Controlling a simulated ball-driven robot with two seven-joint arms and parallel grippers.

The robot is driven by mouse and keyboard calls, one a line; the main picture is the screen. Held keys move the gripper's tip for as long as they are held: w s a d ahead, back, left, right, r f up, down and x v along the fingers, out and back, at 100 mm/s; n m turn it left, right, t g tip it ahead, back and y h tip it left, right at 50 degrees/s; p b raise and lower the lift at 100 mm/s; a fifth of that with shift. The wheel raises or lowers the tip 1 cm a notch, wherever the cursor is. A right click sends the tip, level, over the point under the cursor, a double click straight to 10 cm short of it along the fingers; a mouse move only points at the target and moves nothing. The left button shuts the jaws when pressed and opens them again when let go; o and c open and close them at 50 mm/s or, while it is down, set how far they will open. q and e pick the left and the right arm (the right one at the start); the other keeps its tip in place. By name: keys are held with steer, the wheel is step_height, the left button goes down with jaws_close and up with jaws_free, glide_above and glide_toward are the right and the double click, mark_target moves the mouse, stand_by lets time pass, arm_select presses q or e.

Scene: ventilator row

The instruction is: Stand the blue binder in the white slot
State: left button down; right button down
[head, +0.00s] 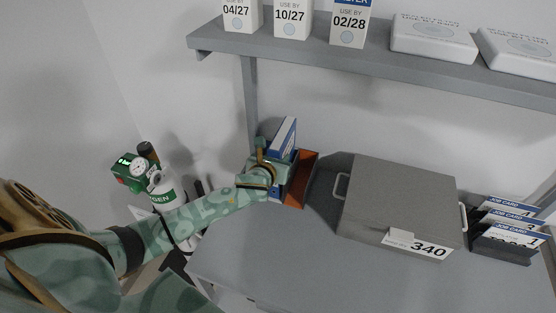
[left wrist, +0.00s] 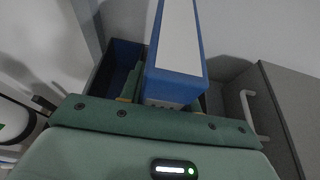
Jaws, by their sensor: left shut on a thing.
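The blue binder (head: 287,134), with a white face, stands nearly upright at the back left of the table. It also shows in the left wrist view (left wrist: 181,50). My left gripper (head: 268,172) is shut on it; the green fingers flank its lower part in the left wrist view. The binder is between a dark blue slot (left wrist: 118,58) and an orange-brown slot (head: 304,174). No white slot shows clearly; the gripper and binder cover the middle between them. I cannot tell whether the binder's bottom is inside a slot or above it. My right gripper is not in view.
A grey case (head: 400,200) labelled 340 stands right of the slots. Job card holders (head: 508,240) are at the far right. A shelf (head: 300,50) with cartons hangs above. A gas cylinder (head: 163,192) stands left of the table. The table's front left is clear.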

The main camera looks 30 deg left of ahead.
arm_select(q)
steer(key=shift+r, duration=0.15)
steer(key=c, duration=1)
jaws_free()
steer(key=p+v, duration=0.3)
steer(key=v, duration=0.9)
steer(key=shift+s, duration=0.1)
